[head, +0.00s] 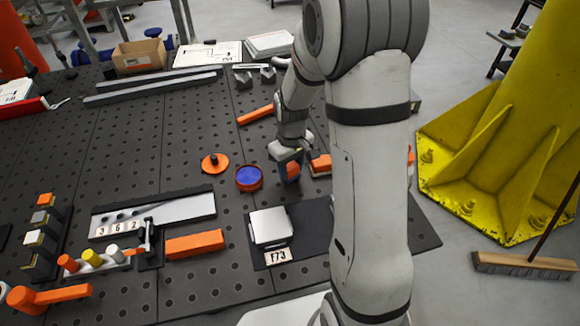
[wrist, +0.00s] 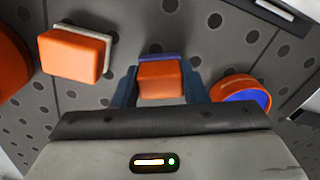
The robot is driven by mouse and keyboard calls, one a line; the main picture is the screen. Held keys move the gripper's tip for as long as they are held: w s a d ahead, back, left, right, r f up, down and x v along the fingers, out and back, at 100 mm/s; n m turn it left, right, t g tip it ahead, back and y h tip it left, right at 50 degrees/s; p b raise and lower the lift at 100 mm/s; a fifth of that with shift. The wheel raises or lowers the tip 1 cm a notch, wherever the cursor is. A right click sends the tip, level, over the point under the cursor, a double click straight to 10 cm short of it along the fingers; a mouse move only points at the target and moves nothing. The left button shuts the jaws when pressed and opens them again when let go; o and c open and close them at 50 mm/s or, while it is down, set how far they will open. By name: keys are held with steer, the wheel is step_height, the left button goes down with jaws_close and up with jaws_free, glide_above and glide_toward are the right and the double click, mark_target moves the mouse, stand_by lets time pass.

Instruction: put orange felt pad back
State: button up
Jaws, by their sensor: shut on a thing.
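My gripper (head: 290,160) is low over the dark perforated table, near its middle. It is shut on a small orange block, which I take to be the orange felt pad (wrist: 162,80); it shows between the two dark blue fingers in the wrist view, with a blue edge along its far side. Whether the held pad touches the table I cannot tell.
A round orange dish with a blue inside (head: 249,178) stands close to the gripper. An orange disc with a black knob (head: 214,163) lies left of it. A silver box (head: 270,226) sits on a dark mat in front. A row of topped blocks (head: 40,240) stands far left.

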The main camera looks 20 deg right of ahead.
mark_target(291, 167)
steer(key=o, duration=0.9)
step_height(291, 167, up, 12)
steer(key=s+r+m+t, duration=0.1)
steer(key=s, duration=0.5)
steer(key=s+r+m+t, duration=0.1)
steer(key=s+r+m, duration=0.1)
steer(key=s, duration=0.4)
steer(key=s+r+m+t, duration=0.1)
steer(key=s+r, duration=0.1)
steer(key=s, duration=0.5)
steer(key=shift+a+r+m, duration=0.2)
steer(key=shift+m, duration=0.1)
